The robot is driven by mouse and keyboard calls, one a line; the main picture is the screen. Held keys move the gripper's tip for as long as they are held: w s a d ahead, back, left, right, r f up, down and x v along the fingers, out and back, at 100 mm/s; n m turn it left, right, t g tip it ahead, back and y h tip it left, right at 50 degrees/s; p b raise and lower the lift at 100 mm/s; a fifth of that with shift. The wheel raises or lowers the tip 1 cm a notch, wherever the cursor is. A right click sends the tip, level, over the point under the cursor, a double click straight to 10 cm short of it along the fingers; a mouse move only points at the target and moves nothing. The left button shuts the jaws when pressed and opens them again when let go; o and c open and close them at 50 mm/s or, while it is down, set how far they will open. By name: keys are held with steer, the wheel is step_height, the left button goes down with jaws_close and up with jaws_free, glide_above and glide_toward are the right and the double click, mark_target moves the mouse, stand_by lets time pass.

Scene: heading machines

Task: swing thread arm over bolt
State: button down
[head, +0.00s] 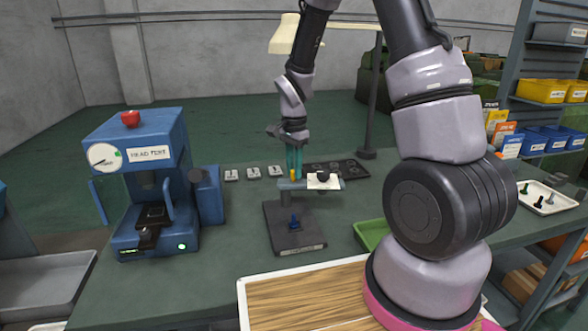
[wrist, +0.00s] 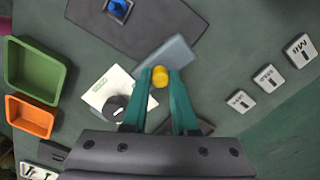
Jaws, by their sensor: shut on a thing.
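The thread arm (head: 298,185) is a grey-blue bar on a stand with a dark base plate (head: 284,238). It also shows in the wrist view (wrist: 178,54). A yellow knob (wrist: 160,77) stands up from the bar. My gripper (head: 293,176) has its teal fingers shut on this knob from above; they flank it in the wrist view (wrist: 160,73). A blue bolt (head: 294,222) stands upright on the base plate, in front of and below the bar; in the wrist view it is at the top edge (wrist: 118,6). The bar is not over the bolt.
A white card with a black dial (head: 323,178) sits at the bar's right. A blue test machine (head: 150,185) stands left. Small labelled blocks (head: 253,172) lie behind. A green bin (head: 371,234) is to the right, with an orange bin (wrist: 30,117) beside it.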

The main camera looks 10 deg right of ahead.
steer(key=shift+m, duration=0.3)
steer(key=m, duration=0.2)
steer(key=shift+s+a+m, duration=0.2)
steer(key=shift+s+m, duration=0.15)
steer(key=shift+m, duration=0.05)
steer(key=m, duration=0.3)
steer(key=shift+s+a+m, duration=0.25)
steer(key=shift+m, duration=0.05)
steer(key=m, duration=0.3)
steer(key=a+m, duration=0.1)
steer(key=shift+s, duration=0.25)
steer(key=shift+a+m, duration=0.25)
steer(key=shift+m, duration=1.55)
steer(key=c, duration=0.7)
jaws_free()
